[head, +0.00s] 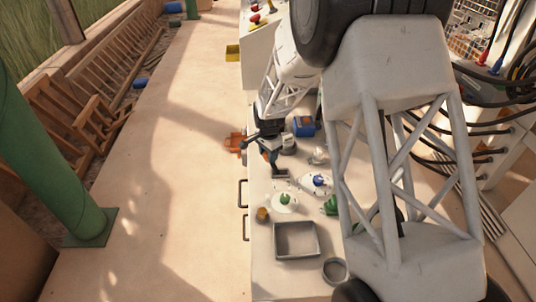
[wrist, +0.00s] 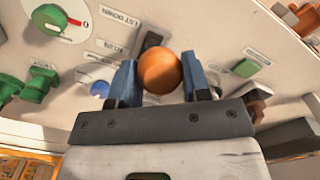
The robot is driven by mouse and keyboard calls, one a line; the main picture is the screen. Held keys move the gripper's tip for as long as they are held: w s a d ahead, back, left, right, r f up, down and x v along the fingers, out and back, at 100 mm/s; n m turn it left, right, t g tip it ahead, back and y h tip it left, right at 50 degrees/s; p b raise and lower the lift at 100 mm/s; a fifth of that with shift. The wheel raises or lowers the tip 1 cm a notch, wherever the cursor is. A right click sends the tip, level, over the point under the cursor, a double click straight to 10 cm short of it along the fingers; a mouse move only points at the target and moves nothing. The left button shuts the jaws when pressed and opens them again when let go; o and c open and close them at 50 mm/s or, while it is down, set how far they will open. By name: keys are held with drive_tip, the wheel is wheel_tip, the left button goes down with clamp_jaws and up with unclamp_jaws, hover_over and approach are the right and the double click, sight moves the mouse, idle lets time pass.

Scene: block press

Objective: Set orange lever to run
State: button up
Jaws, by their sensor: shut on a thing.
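The orange lever shows its round orange knob (wrist: 160,70) in the wrist view, at the top middle. My gripper (wrist: 163,82) has its two blue fingers on either side of the knob and is shut on it. A dark slot (wrist: 151,41) lies just beyond the knob on the pale panel. The lever's shaft is hidden behind the knob and fingers, and I cannot read which position it is in. In the head view my gripper (head: 270,152) is low over the white bench, and the knob cannot be made out there.
In the wrist view a green dial (wrist: 45,20) with a red mark, a blue knob (wrist: 99,89) and a green knob (wrist: 246,67) sit near the lever.

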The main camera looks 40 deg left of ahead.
drive_tip(key=shift+w+d+r+g+y, duration=0.3)
drive_tip(key=shift+w+d+g+y, duration=0.3)
drive_tip(key=shift+w+d, duration=0.2)
drive_tip(key=w+d+f+g+y, duration=0.1)
drive_tip(key=w+d+g+y, duration=0.3)
drive_tip(key=w+d, duration=0.2)
idle(0.4)
drive_tip(key=shift+f, duration=0.15)
drive_tip(key=o, duration=1.3)
